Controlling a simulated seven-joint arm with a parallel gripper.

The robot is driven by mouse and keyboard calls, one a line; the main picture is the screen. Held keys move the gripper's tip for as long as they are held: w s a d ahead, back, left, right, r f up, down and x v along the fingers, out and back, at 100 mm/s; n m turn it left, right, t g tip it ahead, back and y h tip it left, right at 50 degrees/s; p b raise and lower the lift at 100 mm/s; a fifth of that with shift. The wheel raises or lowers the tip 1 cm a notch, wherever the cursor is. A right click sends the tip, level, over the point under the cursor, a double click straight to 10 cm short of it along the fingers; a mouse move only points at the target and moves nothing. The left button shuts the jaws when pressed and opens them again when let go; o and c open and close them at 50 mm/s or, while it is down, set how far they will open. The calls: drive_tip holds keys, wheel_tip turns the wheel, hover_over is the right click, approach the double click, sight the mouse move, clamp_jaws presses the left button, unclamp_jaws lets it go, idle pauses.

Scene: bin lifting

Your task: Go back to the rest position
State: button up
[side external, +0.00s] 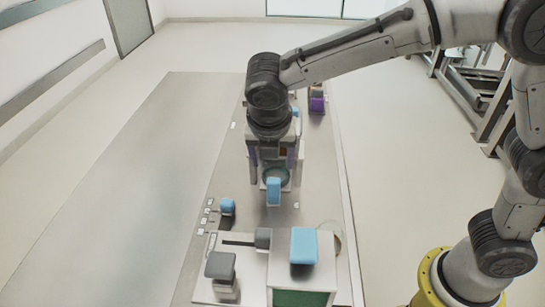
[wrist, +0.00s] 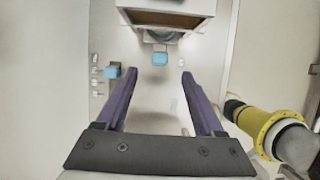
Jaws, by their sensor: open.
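My gripper (wrist: 156,88) points down over the long metal table (side external: 185,125). In the wrist view its two purple fingers are spread wide, with nothing between them. In the side view the gripper (side external: 274,165) is near the middle of the strip of stations, just behind a blue block (side external: 274,192); the arm and gripper hide part of what lies behind. In the wrist view a blue block (wrist: 160,58) lies ahead of the fingertips, below a box-like station (wrist: 165,14).
A grey-and-white station with a blue-topped box (side external: 304,246) and a grey block (side external: 220,266) stands at the near end. A smaller blue block (side external: 227,206) is at the left. A purple item (side external: 317,100) stands at the far end. The table's left side is bare.

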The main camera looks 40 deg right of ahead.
drive_tip(key=s+d+r+m+t+y, duration=0.1)
drive_tip(key=s+d+r+m, duration=0.4)
drive_tip(key=d, duration=0.3)
drive_tip(key=s+d+r+m+t, duration=0.1)
drive_tip(key=s+d+r+m, duration=0.3)
drive_tip(key=d+r, duration=0.3)
drive_tip(key=s+d+f+m+y, duration=0.1)
drive_tip(key=s+f+m, duration=0.2)
drive_tip(key=s+m, duration=0.3)
drive_tip(key=s+d+f+m+y, duration=0.1)
drive_tip(key=s+f+m, duration=0.3)
drive_tip(key=s+m, duration=0.3)
drive_tip(key=m, duration=0.5)
drive_tip(key=shift+s+f, duration=0.25)
